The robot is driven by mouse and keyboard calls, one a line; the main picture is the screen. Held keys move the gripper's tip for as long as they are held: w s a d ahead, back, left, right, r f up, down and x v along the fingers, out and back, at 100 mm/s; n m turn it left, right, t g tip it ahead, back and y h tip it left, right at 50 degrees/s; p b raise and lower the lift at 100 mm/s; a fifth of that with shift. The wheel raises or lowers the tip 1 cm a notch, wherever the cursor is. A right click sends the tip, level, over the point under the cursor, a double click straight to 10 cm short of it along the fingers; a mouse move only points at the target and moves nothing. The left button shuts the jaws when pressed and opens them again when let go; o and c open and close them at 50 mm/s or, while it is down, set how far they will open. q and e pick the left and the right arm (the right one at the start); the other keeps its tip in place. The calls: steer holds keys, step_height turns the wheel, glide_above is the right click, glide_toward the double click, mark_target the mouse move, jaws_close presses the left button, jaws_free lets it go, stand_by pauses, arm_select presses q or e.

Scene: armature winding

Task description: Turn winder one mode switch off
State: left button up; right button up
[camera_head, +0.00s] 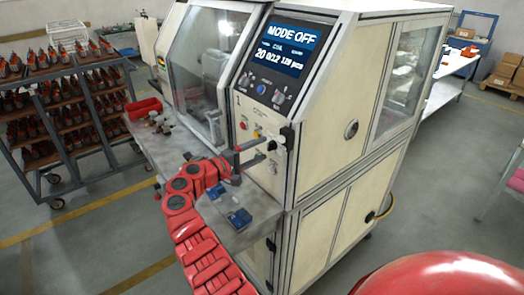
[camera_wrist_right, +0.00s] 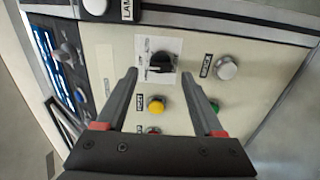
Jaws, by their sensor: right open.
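The winder (camera_head: 335,140) is a cream machine with a screen (camera_head: 283,52) that reads "MODE OFF". Its mode switch is a black rotary knob (camera_wrist_right: 162,62) on a white label plate, seen in the right wrist view. My right gripper (camera_head: 263,149) faces the winder's front panel, its two dark fingers apart. In the right wrist view the open fingers (camera_wrist_right: 159,75) flank the knob, one on each side, with nothing gripped. I cannot tell whether they touch it. In the head view the gripper partly hides the knob. My left gripper is not in view.
Near the knob are a yellow button (camera_wrist_right: 155,104), a green button (camera_wrist_right: 214,106) and a white button (camera_wrist_right: 227,69). A metal ledge (camera_head: 215,215) with small blue parts lies below my right gripper. A loaded cart (camera_head: 60,118) stands at left.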

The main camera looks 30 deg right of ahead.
steer(key=s+a+b, duration=0.1)
steer(key=a+b, duration=0.4)
steer(key=a, duration=1)
steer(key=shift+a+b, duration=0.35)
steer(key=shift+a, duration=0.05)
